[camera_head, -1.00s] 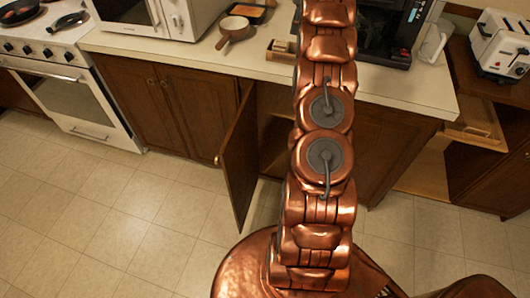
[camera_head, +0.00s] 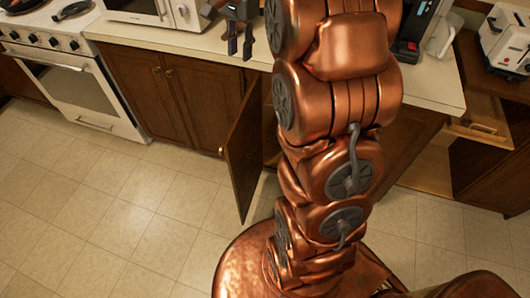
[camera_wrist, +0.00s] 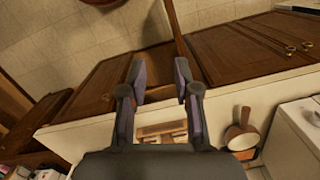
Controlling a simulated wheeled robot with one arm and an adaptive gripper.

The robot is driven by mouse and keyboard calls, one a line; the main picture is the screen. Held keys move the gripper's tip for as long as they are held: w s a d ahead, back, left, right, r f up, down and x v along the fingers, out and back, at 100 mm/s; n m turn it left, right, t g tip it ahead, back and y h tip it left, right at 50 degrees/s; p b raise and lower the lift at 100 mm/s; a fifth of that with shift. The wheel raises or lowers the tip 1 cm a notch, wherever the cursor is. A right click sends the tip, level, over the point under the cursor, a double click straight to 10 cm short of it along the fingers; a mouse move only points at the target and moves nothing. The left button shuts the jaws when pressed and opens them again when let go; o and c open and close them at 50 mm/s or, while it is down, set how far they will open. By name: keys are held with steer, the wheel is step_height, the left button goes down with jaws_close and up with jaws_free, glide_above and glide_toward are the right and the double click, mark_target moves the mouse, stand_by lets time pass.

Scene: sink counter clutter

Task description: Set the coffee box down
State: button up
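My gripper (camera_head: 240,45) hangs over the front edge of the counter, left of my arm in the head view. In the wrist view my gripper (camera_wrist: 161,82) has its two dark fingers spread apart. Nothing is held between them; the counter edge and cabinet fronts show through the gap. I cannot pick out a coffee box for certain in either view. My arm hides part of the counter in the head view.
A cabinet door (camera_head: 243,145) stands open below. The microwave (camera_head: 158,12) is at the left; a toaster (camera_head: 506,40) and open drawer (camera_head: 482,128) are at the right.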

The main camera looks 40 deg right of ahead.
steer(key=s+a+f+n, duration=0.3)
steer(key=s+a+n, duration=0.1)
steer(key=s, duration=0.5)
steer(key=s+a+f+n+g, duration=0.1)
steer(key=s+a+f+n, duration=0.2)
steer(key=s, duration=0.6)
steer(key=s+a+f+n+h, duration=0.1)
steer(key=s+a+f+n, duration=0.2)
steer(key=s+a+n, duration=0.4)
steer(key=s, duration=0.3)
steer(key=shift+f, duration=0.15)
